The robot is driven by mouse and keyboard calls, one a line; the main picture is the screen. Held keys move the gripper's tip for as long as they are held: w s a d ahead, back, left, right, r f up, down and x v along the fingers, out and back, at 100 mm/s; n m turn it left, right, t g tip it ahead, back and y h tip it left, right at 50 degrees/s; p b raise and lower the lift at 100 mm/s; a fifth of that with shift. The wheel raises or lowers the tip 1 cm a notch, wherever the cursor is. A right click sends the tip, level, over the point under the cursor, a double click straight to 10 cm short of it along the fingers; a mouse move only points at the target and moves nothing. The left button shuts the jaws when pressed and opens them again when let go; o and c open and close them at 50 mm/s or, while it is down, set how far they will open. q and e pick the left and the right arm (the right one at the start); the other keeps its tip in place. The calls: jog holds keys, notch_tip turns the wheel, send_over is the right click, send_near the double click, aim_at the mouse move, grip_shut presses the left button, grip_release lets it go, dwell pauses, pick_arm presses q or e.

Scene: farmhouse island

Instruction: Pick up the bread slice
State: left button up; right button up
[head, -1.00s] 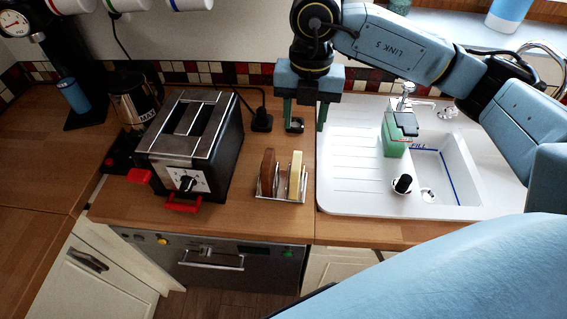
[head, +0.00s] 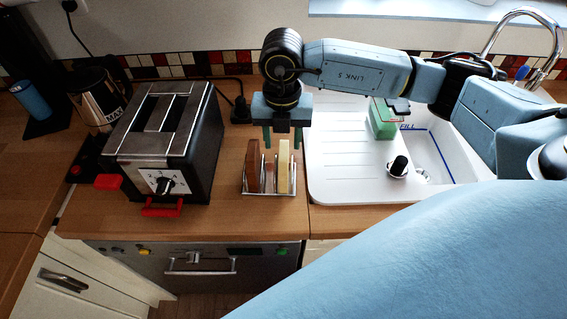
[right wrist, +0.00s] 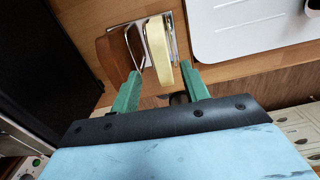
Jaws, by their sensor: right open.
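A wire rack (head: 270,192) on the wooden counter holds upright slices. A pale cream bread slice (head: 283,165) stands on its right side and a brown slice (head: 253,165) on its left. My right gripper (head: 282,143) is open and points down just behind and above the pale slice. In the right wrist view, the open green fingers (right wrist: 161,78) sit to either side of the near end of the pale slice (right wrist: 158,45), and the brown slice (right wrist: 112,55) is left of them. I cannot tell how far apart in height they are. My left gripper is not in view.
A black and steel toaster (head: 165,140) with a red lever stands left of the rack. A kettle (head: 95,98) stands at the back left.

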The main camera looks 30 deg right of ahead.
aim_at(284, 153)
jog(key=f+p, duration=0.1)
jog(key=f, duration=0.4)
jog(key=shift+s+f, duration=0.1)
jog(key=shift+s, duration=0.1)
jog(key=shift+c, duration=0.2)
grip_shut()
